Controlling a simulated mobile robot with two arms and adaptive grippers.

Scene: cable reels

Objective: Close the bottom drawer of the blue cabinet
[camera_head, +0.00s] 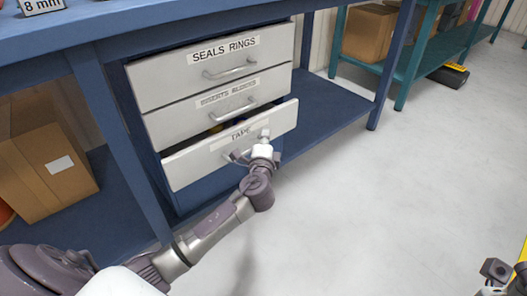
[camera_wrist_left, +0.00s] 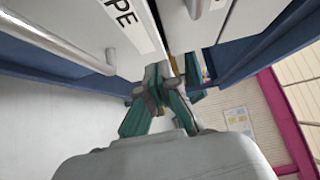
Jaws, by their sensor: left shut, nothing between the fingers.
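The blue cabinet (camera_head: 124,100) has a stack of grey drawers under the bench. The bottom drawer (camera_head: 192,165), labelled TAPE, stands out from the cabinet, with a gap above its front. Its front also shows in the left wrist view (camera_wrist_left: 60,18), with a bar handle (camera_wrist_left: 80,48) and part of the label. My left gripper (camera_head: 263,145) is shut and empty, at the drawer's front right of the label. It hides part of the handle; I cannot tell whether it touches. Its fingers also show in the left wrist view (camera_wrist_left: 160,100). My right gripper (camera_head: 500,275) shows partly at the lower right corner.
The drawers labelled SEALS RINGS (camera_head: 215,65) and a middle one (camera_head: 220,103) sit above, apparently shut. A cardboard box (camera_head: 42,165) stands on the bench's lower shelf at left. A bench leg (camera_head: 120,140) rises close to my left arm. Grey floor (camera_head: 380,200) is clear at right.

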